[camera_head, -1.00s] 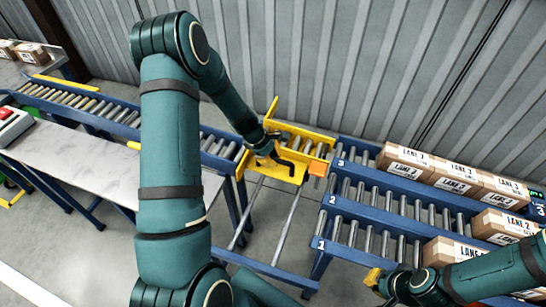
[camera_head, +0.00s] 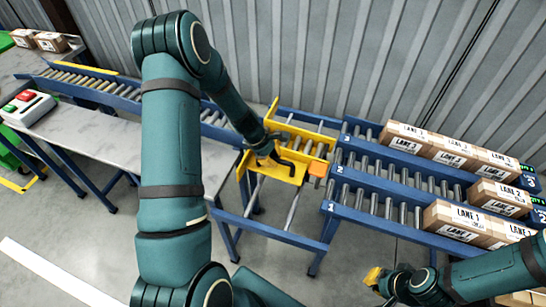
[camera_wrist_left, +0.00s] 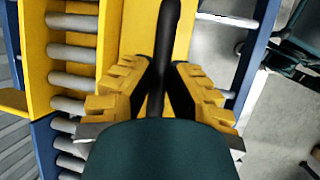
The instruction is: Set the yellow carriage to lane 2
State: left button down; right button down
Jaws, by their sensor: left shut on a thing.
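The yellow carriage (camera_head: 289,172) sits on its cross rails between the infeed conveyor and the three outfeed lanes. Its orange tab (camera_head: 318,168) is beside the lane 2 label (camera_head: 339,170), apart from the lane 1 label (camera_head: 333,207) below and lane 3 above. My left gripper (camera_head: 270,159) is shut on the carriage's black handle (camera_wrist_left: 168,38); its yellow fingers (camera_wrist_left: 160,80) sit on both sides of the handle in the left wrist view. My right gripper (camera_head: 373,277) hangs in front of the lanes, away from the carriage; its finger opening is unclear.
Cartons labelled for their lanes stand on lane 3 (camera_head: 452,150), lane 2 (camera_head: 498,197) and lane 1 (camera_head: 465,222). A control box with red and green buttons (camera_head: 27,106) is on the grey table (camera_head: 130,150) at left. Lower cross rails (camera_head: 293,210) are bare.

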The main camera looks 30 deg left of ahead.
pick_arm(q)
jog(key=shift+w+d+f, duration=0.1)
jog(key=shift+f, duration=0.05)
jog(key=c, duration=0.9)
grip_release()
jog(key=shift+w, duration=0.1)
jog(key=v, duration=1.2)
jog(key=s+d+f+m+g, duration=0.2)
jog(key=s+d+f+m, duration=0.3)
jog(key=d+f+m, duration=0.5)
jog(key=s+d+f+m, duration=0.2)
jog(key=s+d+m, duration=0.2)
jog(key=d, duration=0.4)
jog(key=s+d+f+m, duration=0.3)
jog(key=s+d+m, duration=0.1)
jog(key=d, duration=0.4)
jog(key=shift+s+d+f+m, duration=0.25)
jog(key=shift+s+f+m, duration=0.1)
jog(key=shift+s, duration=0.25)
